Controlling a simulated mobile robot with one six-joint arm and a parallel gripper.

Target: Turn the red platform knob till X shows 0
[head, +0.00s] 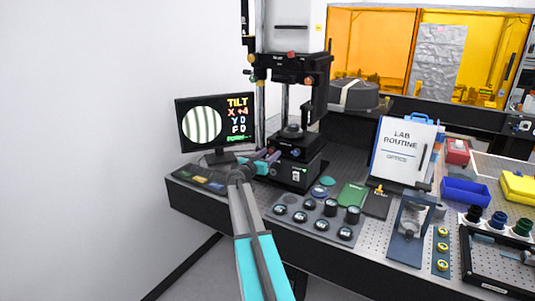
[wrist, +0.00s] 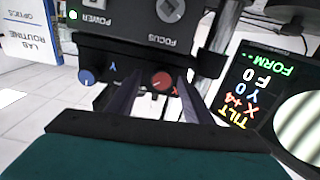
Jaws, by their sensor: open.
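The red platform knob (wrist: 162,80) sits on the dark front of the instrument, beside an X label. My gripper (wrist: 157,86) is open, its two dark fingers reaching toward the knob, one on each side; I cannot tell whether they touch it. A blue knob (wrist: 86,77) with a Y label is apart from the fingers. The monitor (wrist: 262,95) appears upside down in the wrist view and reads TILT, X +4, Y 0, F 0. In the head view, the monitor (head: 215,125) also shows striped fringes, and my gripper (head: 268,163) is at the instrument's platform.
The interferometer (head: 290,70) stands at the back of the dark bench. Several black pieces (head: 330,208) lie on a grey mat in front. A LAB ROUTINE clipboard (head: 403,150) and a blue bin (head: 465,191) are to the right. Floor is clear at front left.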

